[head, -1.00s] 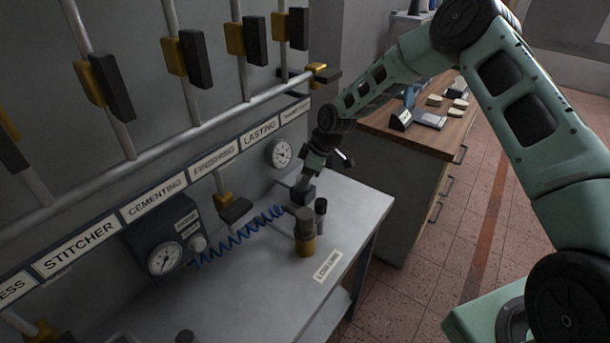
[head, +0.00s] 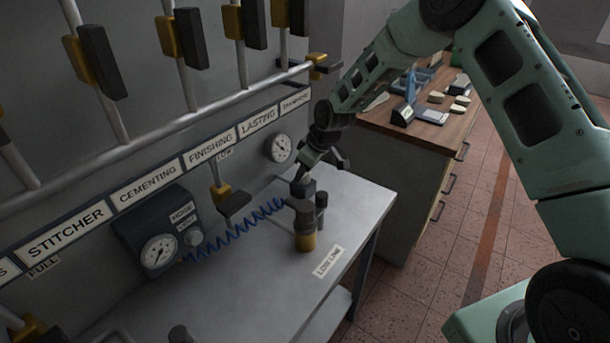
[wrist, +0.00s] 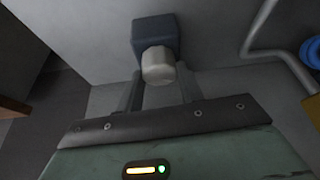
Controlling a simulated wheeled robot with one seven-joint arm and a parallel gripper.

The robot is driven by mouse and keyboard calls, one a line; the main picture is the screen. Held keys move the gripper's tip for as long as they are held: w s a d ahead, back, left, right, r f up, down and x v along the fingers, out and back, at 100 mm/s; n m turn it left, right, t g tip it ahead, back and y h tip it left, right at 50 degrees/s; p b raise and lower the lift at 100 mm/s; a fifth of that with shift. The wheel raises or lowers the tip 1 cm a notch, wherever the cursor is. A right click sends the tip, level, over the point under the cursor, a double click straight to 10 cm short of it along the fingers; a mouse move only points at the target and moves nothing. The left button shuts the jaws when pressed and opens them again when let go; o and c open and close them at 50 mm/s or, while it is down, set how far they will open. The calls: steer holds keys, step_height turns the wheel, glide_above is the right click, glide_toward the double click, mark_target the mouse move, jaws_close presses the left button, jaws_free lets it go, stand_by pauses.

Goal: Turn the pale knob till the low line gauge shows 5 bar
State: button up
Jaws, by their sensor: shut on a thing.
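In the wrist view a pale round knob (wrist: 158,66) sits on a dark blue-grey block (wrist: 154,30). My gripper (wrist: 158,84) has one finger on each side of the knob and is shut on it. In the head view my gripper (head: 303,176) points down at the dark block (head: 303,189) near the wall end of the bench; the knob is hidden there. A round white gauge (head: 279,149) is on the wall just behind. Its needle is too small to read. A "LOW LINE" label (head: 328,262) lies on the bench top.
A blue coiled hose (head: 235,232) runs toward a brass-based cylinder (head: 305,240) beside the block. Pipes with yellow valves (head: 221,190) line the wall. A wooden-topped cabinet (head: 425,135) is behind.

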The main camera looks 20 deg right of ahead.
steer(key=m+b, duration=0.1)
steer(key=m, duration=0.1)
steer(key=m+h+b, duration=0.1)
steer(key=m+t+h+b, duration=0.1)
steer(key=m, duration=0.1)
steer(key=shift+s+a+m, duration=0.1)
steer(key=shift+a+m, duration=0.15)
steer(key=shift+m, duration=0.05)
steer(key=shift+m+h+b, duration=0.35)
steer(key=shift+m+h, duration=0.45)
steer(key=shift+m, duration=1.4)
steer(key=o, duration=1)
steer(key=b+v, duration=0.2)
steer(key=v, duration=1.5)
steer(key=shift+s, duration=0.25)
